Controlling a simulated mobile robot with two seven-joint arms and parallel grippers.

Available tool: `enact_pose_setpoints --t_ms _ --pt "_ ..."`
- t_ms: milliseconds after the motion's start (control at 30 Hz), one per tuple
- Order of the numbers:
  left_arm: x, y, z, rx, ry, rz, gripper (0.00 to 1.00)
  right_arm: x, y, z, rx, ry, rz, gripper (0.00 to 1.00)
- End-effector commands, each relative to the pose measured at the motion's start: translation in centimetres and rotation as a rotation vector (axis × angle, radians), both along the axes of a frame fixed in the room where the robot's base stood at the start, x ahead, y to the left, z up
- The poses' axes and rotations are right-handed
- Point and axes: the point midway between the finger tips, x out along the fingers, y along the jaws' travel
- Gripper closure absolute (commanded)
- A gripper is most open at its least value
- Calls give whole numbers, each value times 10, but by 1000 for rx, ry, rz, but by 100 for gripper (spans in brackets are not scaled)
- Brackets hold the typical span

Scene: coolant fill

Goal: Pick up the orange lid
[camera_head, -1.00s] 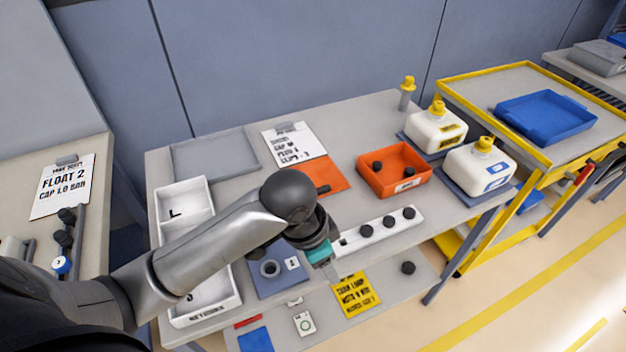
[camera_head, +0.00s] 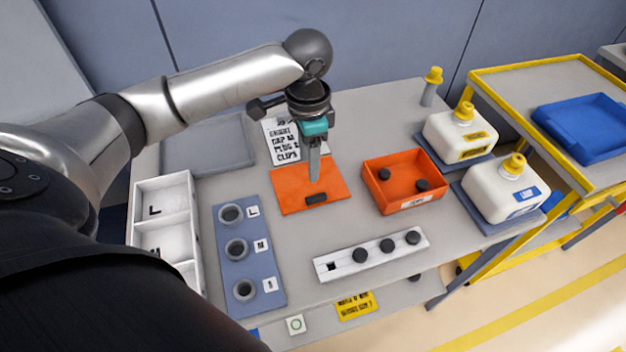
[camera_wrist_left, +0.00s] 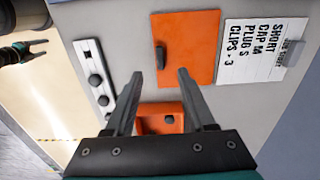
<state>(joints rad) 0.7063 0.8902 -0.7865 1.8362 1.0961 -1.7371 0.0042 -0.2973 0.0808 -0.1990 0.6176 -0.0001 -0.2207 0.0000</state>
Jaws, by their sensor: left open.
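The orange lid (camera_head: 290,193) is a flat orange plate with a dark bar handle (camera_head: 316,198) on the grey table. My left gripper (camera_head: 314,178) points down over it, empty. In the left wrist view the lid (camera_wrist_left: 200,40) and its handle (camera_wrist_left: 160,58) lie beyond the fingertips. The left gripper (camera_wrist_left: 160,77) is open there, its fingers spread either side of the handle's line and apart from it. My right gripper (camera_wrist_left: 40,50) shows small at the upper left of the left wrist view, fingers apart and empty.
An orange bin (camera_head: 370,190) with black caps stands right of the lid. A white strip (camera_head: 345,262) holds black caps in front. A blue-grey plate (camera_head: 223,272) with rings and a white divided tray (camera_head: 139,222) are left. A paper card (camera_head: 284,150) lies behind; white jugs (camera_head: 440,135) stand right.

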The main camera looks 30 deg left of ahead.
Motion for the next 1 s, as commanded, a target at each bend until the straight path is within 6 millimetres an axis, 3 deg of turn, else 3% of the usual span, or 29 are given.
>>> enact_pose_setpoints --t_ms 100,233,500,833,1000 --pt "-1 0 -30 1 4 -1 45 -19 -1 -9 -2 30 0 31" --pt "0 -1 -51 -1 1 0 45 -19 -1 -13 -1 29 0 31" --pt "0 -1 -67 -1 -1 -2 45 7 2 -14 3 -15 1 31" --pt "2 -3 -112 1 1 -1 45 4 2 -27 3 -9 1 31" --pt "2 -3 -115 1 -2 -3 45 0 1 -27 2 -2 1 31"
